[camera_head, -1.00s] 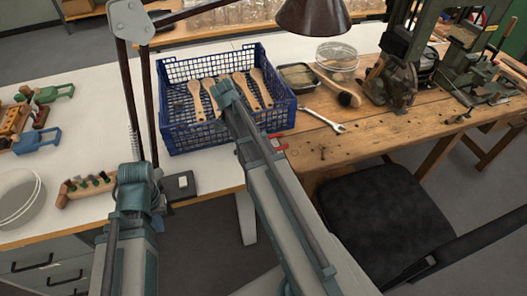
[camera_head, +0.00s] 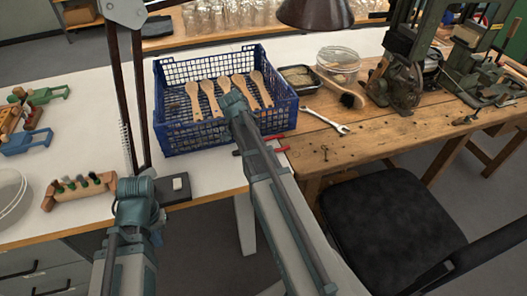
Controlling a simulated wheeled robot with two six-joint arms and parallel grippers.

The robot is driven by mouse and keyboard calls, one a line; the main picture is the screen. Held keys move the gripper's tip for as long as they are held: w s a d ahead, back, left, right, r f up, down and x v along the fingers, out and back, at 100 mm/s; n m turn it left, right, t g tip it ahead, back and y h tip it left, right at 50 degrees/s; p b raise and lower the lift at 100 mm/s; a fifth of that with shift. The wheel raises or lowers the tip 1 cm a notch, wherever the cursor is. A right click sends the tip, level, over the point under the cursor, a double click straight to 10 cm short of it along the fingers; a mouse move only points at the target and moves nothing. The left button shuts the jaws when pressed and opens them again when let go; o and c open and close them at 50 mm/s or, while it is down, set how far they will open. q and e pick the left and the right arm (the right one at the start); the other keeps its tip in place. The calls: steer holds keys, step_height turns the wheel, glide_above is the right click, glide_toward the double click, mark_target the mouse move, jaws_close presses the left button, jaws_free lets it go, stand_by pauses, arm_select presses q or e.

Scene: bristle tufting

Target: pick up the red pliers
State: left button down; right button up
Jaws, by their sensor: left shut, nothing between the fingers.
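The red pliers (camera_head: 281,150) lie on the tabletop in front of the blue basket, near the front edge. My long right arm link crosses over them and hides their middle; short red parts show on both sides of it. My left gripper (camera_head: 138,197) is at the left, well to the left of the pliers and close to the small dark pad. It is shut and empty, its fingertips hard to make out. My right arm reaches up to the basket's front wall in the picture, and its jaws do not show.
The blue basket (camera_head: 168,143) holds several wooden brush handles. An open-end wrench (camera_head: 325,122) and a brush lie to its right. A wooden block with bristle tufts (camera_head: 78,190) is at the left. A black chair (camera_head: 390,225) stands before the bench. A lamp arm rises left of the basket.

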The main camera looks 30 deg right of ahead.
jaws_close()
stand_by(1.4)
